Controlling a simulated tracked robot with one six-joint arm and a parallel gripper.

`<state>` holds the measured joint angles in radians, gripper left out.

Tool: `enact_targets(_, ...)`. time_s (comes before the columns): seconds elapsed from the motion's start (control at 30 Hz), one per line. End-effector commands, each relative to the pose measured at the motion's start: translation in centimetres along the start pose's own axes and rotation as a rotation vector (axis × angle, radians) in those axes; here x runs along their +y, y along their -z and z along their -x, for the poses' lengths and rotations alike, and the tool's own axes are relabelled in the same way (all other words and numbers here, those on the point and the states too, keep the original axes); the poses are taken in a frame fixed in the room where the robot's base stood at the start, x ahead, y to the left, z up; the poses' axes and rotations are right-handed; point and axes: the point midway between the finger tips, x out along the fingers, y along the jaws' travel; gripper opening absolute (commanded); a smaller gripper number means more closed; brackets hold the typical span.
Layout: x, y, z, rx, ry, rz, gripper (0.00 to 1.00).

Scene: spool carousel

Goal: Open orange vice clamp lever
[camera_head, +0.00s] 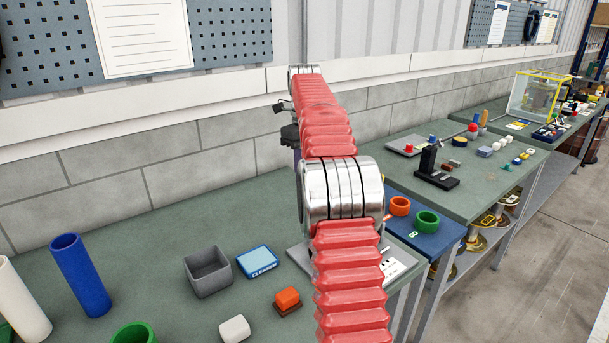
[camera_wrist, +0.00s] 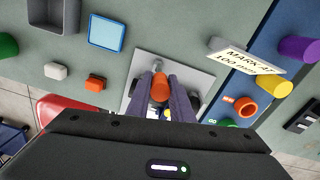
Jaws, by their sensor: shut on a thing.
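The orange vice clamp lever (camera_wrist: 160,87) shows as a small orange cylinder at the fingertips in the wrist view. It stands over a light grey plate (camera_wrist: 185,70) with a metal part on it. My gripper (camera_wrist: 165,90) is shut on the orange lever, one dark finger on each side. The lower part of the clamp is partly hidden between the fingers. In the head view the grey plate (camera_head: 298,257) shows at the table's right end, but my red arm covers the lever and fingertips.
Left of the plate are an orange block (camera_head: 287,299), a white block (camera_head: 234,329), a blue-and-white box (camera_head: 257,262) and a grey bin (camera_head: 208,271). A "MARK AT 100 mm" sign (camera_wrist: 247,57) stands right of the plate. Beyond it, a blue surface holds orange and green (camera_head: 427,222) rings.

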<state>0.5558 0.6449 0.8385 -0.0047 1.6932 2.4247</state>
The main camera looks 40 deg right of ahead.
Motion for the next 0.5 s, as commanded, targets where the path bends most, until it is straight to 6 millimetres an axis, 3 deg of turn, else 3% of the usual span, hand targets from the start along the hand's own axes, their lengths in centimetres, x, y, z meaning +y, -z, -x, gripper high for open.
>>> enact_targets(0.37, 0.12, -0.1, -0.49, 0.01, -0.007, 0.003, 0.0)
enact_targets(0.4, 0.13, -0.11, -0.49, 0.01, -0.007, 0.004, 0.21)
enact_targets(0.5, 0.14, -0.11, -0.45, 0.01, -0.006, 0.004, 0.28)
